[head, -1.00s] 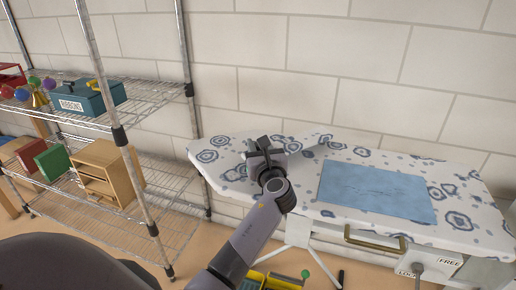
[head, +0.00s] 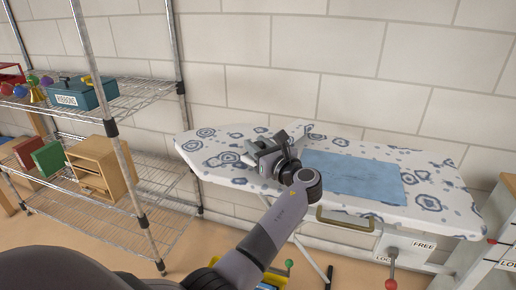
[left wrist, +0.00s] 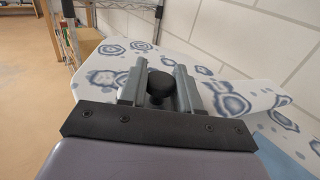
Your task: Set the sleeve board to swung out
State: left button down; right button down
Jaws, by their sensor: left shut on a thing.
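The ironing board (head: 205,160), white with blue-grey flower rings, stands along the wall. The sleeve board (head: 303,131), in the same pattern, lies over its top near the left part, partly hidden by my gripper. In the left wrist view the sleeve board (left wrist: 258,95) extends to the right of the fingers. My left gripper (head: 262,150) is low over the board. In the left wrist view its fingers (left wrist: 158,88) are shut on a round black knob (left wrist: 160,83). The knob's link to the sleeve board is hidden. My right gripper is not in view.
A blue cloth (head: 355,177) lies flat on the board. A panel with a FREE label (head: 424,245) and a red-knobbed lever (head: 391,284) is below the front edge. A wire shelf (head: 150,170) stands left; a wooden unit (head: 495,245) stands right.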

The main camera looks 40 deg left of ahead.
pick_arm(q)
jog(key=shift+d+n+g, duration=0.3)
jog(key=shift+d+g, duration=0.1)
jog(key=shift+d, duration=0.15)
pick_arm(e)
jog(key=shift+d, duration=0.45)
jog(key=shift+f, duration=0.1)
pick_arm(q)
jog(key=c, duration=0.8)
grip_release()
jog(key=shift+d, duration=0.1)
jog(key=v, duration=0.7)
jog(key=shift+f, duration=0.1)
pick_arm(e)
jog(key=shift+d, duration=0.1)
